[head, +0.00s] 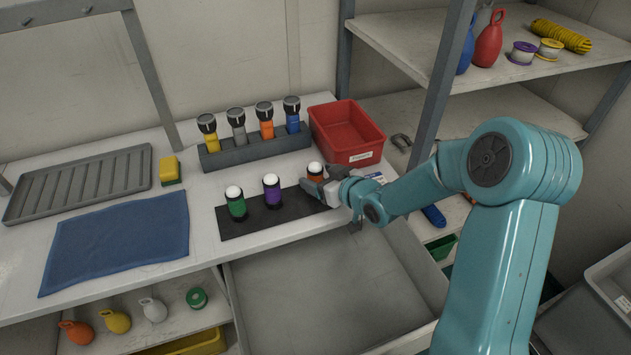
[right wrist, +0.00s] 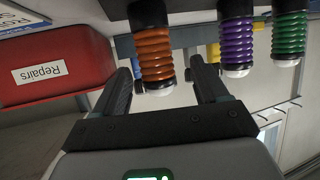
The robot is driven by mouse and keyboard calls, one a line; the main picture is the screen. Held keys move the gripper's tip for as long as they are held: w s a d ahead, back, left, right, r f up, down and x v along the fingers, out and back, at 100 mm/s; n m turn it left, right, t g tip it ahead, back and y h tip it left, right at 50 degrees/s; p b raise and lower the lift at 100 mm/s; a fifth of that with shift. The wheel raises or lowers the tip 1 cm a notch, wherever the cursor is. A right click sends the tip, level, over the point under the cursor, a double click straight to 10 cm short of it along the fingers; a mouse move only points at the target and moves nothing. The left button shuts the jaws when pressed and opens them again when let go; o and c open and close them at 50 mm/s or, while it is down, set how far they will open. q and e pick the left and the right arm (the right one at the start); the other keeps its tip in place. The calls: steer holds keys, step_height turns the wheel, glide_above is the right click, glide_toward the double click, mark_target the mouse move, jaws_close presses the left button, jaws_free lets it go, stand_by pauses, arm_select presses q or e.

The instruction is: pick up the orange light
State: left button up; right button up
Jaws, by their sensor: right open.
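The orange light (head: 315,172), with a white domed top, stands on the dark mat (head: 258,223) at its right end. My right gripper (head: 322,187) is right at it, coming in from the right and partly hiding its lower body. In the right wrist view the ribbed orange light (right wrist: 155,55) appears upside down between the two open fingers, closer to the left one. Whether a finger touches it I cannot tell. My left gripper is not in view.
A purple light (head: 272,192) and a green light (head: 236,205) stand left of it on the mat. Behind is a grey rack (head: 255,146) of several torches, one orange, and a red bin (head: 345,130). A blue towel (head: 118,240) lies left.

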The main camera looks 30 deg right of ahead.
steer(key=p+x, duration=0.1)
steer(key=x, duration=0.4)
steer(key=shift+d+f, duration=0.15)
steer(key=shift+f, duration=0.05)
steer(key=c, duration=1)
steer(key=shift+c, duration=0.9)
steer(key=shift+r, duration=0.15)
